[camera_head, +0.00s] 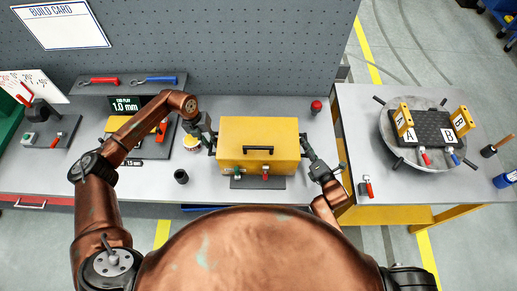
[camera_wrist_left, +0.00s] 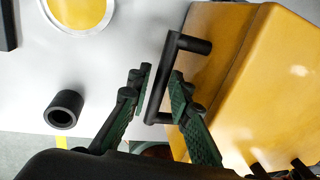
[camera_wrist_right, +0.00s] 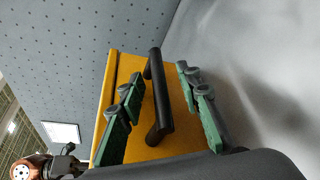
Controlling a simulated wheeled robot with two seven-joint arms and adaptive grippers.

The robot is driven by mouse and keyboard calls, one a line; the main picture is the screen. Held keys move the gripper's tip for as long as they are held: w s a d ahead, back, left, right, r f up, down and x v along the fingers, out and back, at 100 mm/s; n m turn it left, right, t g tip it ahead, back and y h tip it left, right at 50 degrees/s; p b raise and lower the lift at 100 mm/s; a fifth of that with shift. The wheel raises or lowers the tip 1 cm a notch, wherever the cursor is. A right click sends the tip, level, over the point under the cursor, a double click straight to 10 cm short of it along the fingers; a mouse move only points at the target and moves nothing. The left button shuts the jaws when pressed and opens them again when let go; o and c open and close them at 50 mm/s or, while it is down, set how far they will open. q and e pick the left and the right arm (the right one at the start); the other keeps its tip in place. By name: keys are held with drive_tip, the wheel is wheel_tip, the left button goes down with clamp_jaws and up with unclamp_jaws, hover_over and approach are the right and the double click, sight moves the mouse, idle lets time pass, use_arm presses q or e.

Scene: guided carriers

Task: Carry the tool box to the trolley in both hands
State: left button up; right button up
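The yellow tool box (camera_head: 258,134) sits on the grey workbench with a black bar handle on each side. My left gripper (camera_head: 211,139) is at its left side. In the left wrist view the left handle (camera_wrist_left: 160,85) lies between the open fingers (camera_wrist_left: 160,73), with a gap visible. My right gripper (camera_head: 308,147) is at the box's right side. In the right wrist view the right handle (camera_wrist_right: 160,92) is between the widely open fingers (camera_wrist_right: 159,77). A blue wheeled thing (camera_head: 497,12), perhaps the trolley, is cut off at the top right.
A black cup-like cylinder (camera_head: 181,176) and a round yellow-topped item (camera_head: 192,142) are left of the box. A red knob (camera_head: 316,106) is behind its right side. A second table (camera_head: 357,106) on the right bears a turntable (camera_head: 393,147). Pegboard closes the back.

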use_arm(q)
drive_tip(key=shift+d+f, duration=0.1)
drive_tip(key=shift+f, duration=0.2)
use_arm(e)
drive_tip(key=shift+w+a, duration=0.1)
drive_tip(key=shift+w, duration=0.15)
use_arm(q)
drive_tip(key=shift+s, duration=0.1)
drive_tip(key=shift+c, duration=0.3)
use_arm(e)
drive_tip(key=shift+c, duration=0.3)
use_arm(q)
clamp_jaws()
use_arm(e)
drive_tip(key=c, duration=0.5)
clamp_jaws()
use_arm(q)
drive_tip(key=shift+w+r, duration=0.25)
use_arm(e)
drive_tip(key=shift+w+r, duration=0.2)
drive_tip(key=shift+r, duration=0.15)
